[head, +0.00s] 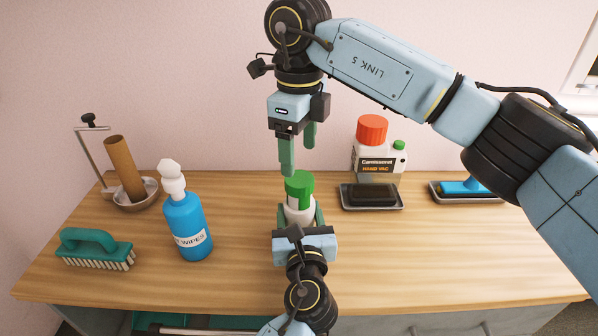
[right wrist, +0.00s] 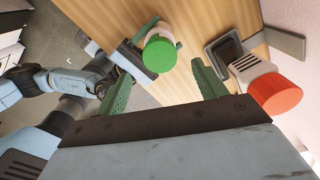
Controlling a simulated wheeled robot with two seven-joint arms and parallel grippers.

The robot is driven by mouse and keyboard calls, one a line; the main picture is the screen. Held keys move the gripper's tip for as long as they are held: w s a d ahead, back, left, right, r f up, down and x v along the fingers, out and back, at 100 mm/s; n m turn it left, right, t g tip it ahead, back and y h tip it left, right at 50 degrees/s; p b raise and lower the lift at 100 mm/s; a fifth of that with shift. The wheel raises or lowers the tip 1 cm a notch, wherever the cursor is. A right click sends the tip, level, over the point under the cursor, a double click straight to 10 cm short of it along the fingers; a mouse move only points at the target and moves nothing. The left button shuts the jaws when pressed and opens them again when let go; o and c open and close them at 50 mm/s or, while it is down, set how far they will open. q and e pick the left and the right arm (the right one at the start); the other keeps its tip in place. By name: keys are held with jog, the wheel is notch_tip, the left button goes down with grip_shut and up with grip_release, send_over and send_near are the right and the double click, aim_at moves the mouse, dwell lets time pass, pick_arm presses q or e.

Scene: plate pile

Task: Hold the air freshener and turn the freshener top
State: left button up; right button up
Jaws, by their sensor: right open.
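The air freshener (head: 299,212) has a white body and a green top (head: 300,186); it stands upright at the middle of the wooden table. The green top also shows in the right wrist view (right wrist: 162,57). My left gripper (head: 301,219) comes from the front edge with one green finger on each side of the white body, shut on it. My right gripper (head: 298,152) is above the green top, pointing down, open and empty. In the right wrist view the top lies beyond and between its two fingers. The lower body is hidden behind my left gripper.
A blue wipes bottle (head: 187,226), a teal brush (head: 92,247) and a bowl (head: 146,200) with a cardboard tube stand left. The front right table is clear.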

aim_at(299, 178)
notch_tip(299, 178, down, 6)
jog(key=shift+r, duration=0.15)
jog(key=c, duration=1)
jog(key=shift+r+m, duration=0.1)
jog(key=shift+m, duration=0.3)
jog(key=m, duration=0.5)
jog(key=shift+m, duration=0.3)
jog(key=m, duration=0.5)
jog(key=shift+m, duration=0.3)
